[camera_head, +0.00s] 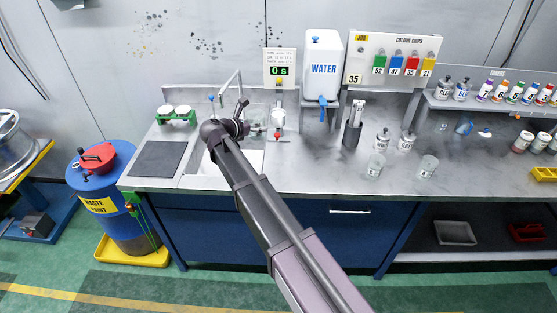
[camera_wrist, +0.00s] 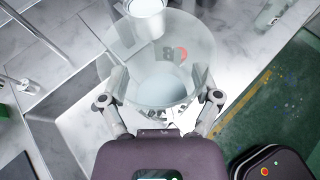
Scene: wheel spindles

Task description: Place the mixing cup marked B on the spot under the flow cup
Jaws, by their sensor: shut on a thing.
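My gripper (camera_wrist: 158,85) is shut on the clear mixing cup (camera_wrist: 150,48), with one finger on each side of it in the wrist view. A letter B shows through its wall. The flow cup (camera_head: 278,117), small and pale, is on a stand just right of my arm's end. A pale round vessel (camera_wrist: 147,7), probably the flow cup, shows beyond the held cup in the wrist view. The spot under it is not clearly visible.
A timer (camera_head: 279,70) reading 0 s stands behind the flow cup. The faucet (camera_head: 232,88) rises close to my arm. Two clear cups (camera_head: 375,166) (camera_head: 428,167) stand farther right. A water tank (camera_head: 323,66) and a dark holder (camera_head: 352,133) are between. The front middle bench is clear.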

